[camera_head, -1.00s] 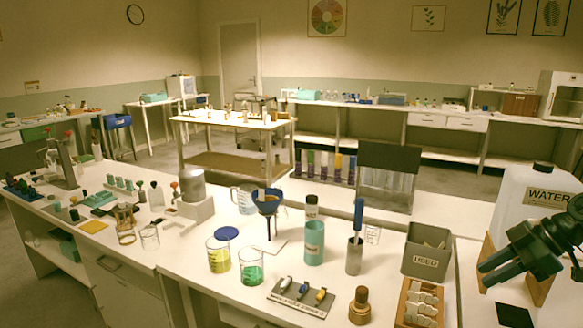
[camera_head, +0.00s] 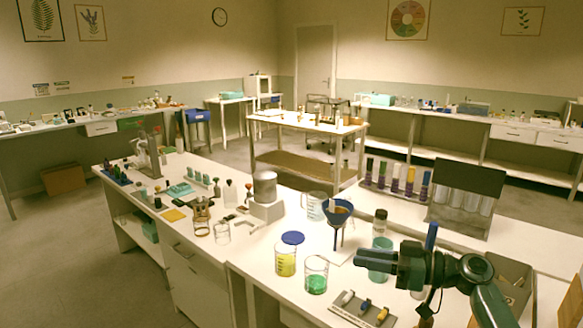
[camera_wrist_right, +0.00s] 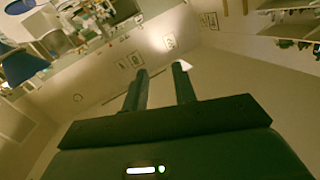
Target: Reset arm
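My left gripper is not in view.
A rack of colourful tubes (camera_head: 397,180) stands behind. Open floor (camera_head: 80,265) lies to the left.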

